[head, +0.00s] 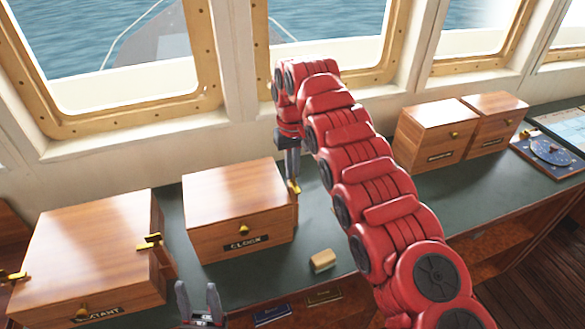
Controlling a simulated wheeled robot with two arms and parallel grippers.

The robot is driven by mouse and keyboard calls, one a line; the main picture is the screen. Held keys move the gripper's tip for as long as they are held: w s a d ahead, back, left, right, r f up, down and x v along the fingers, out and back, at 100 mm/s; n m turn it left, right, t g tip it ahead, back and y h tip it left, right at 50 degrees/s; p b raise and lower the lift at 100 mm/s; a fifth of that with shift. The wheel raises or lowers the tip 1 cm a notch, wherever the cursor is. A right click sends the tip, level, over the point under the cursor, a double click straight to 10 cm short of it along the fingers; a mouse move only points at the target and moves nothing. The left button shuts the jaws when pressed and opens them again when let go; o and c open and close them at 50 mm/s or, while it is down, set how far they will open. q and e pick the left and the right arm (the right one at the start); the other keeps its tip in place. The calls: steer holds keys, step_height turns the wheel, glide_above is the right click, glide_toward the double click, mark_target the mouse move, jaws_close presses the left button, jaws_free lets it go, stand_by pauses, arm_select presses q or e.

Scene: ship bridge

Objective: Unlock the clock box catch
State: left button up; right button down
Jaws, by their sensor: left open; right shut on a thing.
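The clock box (235,205) is a wooden box with a dark label reading CLOCK and a brass knob on its front. It stands on the green worktop near the middle. A brass catch (294,188) shows at its right side. My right gripper (293,180) points down at that side, shut on the catch; its fingers hide part of it. My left gripper (198,290) is open and empty at the bottom, in front of the clock box and apart from it.
The sextant box (90,245), with brass catches, stands at the left. A small wooden block (323,261) lies right of the clock box. Two wooden boxes (435,134) and a blue instrument (548,152) stand at the right. Windows rise behind the worktop (330,225).

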steer(key=c, duration=1)
jaws_free()
steer(key=shift+r, duration=0.35)
step_height(320, 180, up, 4)
steer(key=p, duration=0.2)
steer(key=shift+a+r+p, duration=0.1)
steer(key=shift+r+p, duration=0.15)
steer(key=shift+p, duration=0.15)
step_height(320, 180, up, 12)
steer(key=p, duration=1.2)
steer(key=shift+r, duration=0.15)
